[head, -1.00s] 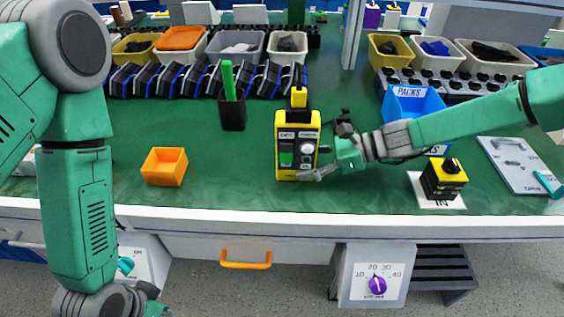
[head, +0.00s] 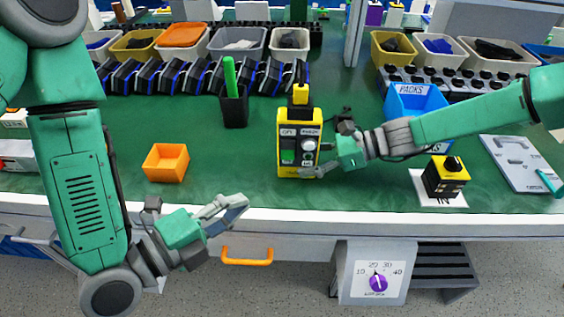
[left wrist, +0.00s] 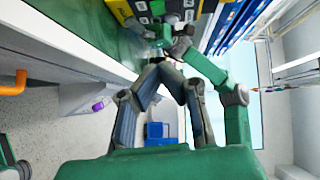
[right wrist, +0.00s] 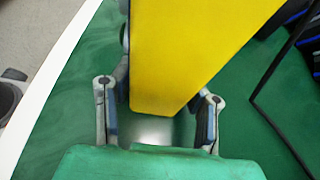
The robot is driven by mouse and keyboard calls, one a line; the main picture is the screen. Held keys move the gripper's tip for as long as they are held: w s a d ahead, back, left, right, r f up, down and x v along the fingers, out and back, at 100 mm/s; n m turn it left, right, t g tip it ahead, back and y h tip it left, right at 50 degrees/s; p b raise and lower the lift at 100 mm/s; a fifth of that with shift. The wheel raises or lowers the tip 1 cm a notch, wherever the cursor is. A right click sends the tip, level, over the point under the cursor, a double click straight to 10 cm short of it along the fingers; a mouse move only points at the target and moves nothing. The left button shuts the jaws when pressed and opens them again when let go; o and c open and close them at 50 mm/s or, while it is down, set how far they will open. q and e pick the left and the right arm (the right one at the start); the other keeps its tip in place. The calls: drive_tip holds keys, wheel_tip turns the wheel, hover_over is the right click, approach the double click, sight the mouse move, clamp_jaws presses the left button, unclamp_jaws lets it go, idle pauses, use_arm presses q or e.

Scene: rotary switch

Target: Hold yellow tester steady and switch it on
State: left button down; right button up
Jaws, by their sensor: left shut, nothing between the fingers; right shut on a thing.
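The yellow tester (head: 299,163) stands upright near the front edge of the green bench, with a green switch (head: 288,155) and a round pale knob (head: 309,145) on its front. My right gripper (head: 318,165) is shut on the tester from the right, low on its body. In the right wrist view the tester (right wrist: 190,50) fills the space between the fingers. My left gripper (head: 238,204) is shut and empty, in front of the bench edge, left of and below the tester. In the left wrist view the tester (left wrist: 125,12) shows at the top, beyond the left fingers (left wrist: 160,68).
An orange open box (head: 166,163) sits left of the tester. A black cup with a green marker (head: 233,105) stands behind. A black and yellow block (head: 446,178) sits on a white sheet at right. A drawer with an orange handle (head: 247,257) is under the bench edge.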

sight(293, 159)
idle(0.3)
use_arm(q)
drive_tip(key=x, duration=1)
drive_tip(key=shift+w+d, duration=0.1)
drive_tip(key=shift+w, duration=0.1)
drive_tip(key=shift+w+f, duration=0.25)
drive_tip(key=shift+w, duration=1)
drive_tip(key=shift+w+f, duration=0.1)
drive_tip(key=shift+w, duration=0.5)
